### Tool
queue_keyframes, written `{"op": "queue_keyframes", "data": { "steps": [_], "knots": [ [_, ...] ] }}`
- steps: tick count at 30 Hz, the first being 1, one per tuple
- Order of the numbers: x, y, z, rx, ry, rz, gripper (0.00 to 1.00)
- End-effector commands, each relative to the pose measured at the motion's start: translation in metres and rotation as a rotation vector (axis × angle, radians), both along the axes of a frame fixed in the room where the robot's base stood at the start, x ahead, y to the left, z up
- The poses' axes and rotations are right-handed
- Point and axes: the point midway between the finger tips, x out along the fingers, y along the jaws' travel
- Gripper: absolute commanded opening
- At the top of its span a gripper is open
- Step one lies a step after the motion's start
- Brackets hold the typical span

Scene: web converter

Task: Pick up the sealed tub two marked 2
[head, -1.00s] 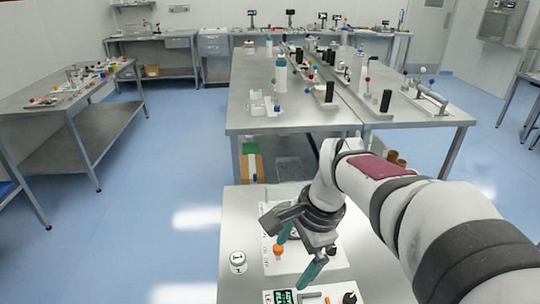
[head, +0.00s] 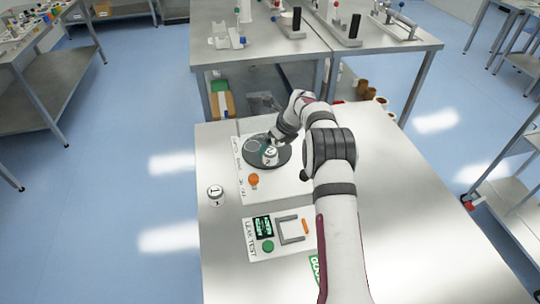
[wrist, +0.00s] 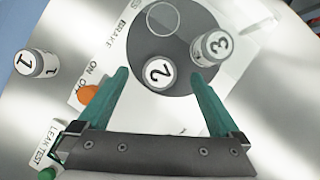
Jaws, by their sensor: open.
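The tub marked 2 (wrist: 158,73) is a white round tub on the dark round turntable (wrist: 172,88). In the head view the tub (head: 270,156) stands near the front of the turntable (head: 283,160). My gripper (wrist: 160,75) is open above the turntable, with its two teal fingers on either side of tub 2 in the wrist view. No grip on it shows; the height gap cannot be told. The tub marked 3 (wrist: 210,48) stands close by at the right, near the right fingertip. The head view mostly hides the gripper (head: 275,143) behind the wrist.
The tub marked 1 (head: 215,195) stands apart on the bench, at left. An orange knob (head: 253,180) sits by the turntable. A leak test panel (head: 290,252) with a green button lies in front. An empty ring (wrist: 165,18) is on the turntable. The bench's right side is clear.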

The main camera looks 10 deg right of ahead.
Motion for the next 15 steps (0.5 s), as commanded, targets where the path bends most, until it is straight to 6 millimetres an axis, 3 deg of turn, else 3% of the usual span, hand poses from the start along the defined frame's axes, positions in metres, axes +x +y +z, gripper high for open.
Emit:
{"op": "queue_keyframes", "data": {
  "steps": [6, 15],
  "knots": [
    [0.0, 0.0, -0.022, -0.001, 0.0, 0.002, 1.0],
    [0.0, 0.0, -0.024, -0.001, -0.001, 0.003, 1.0]
  ]
}}
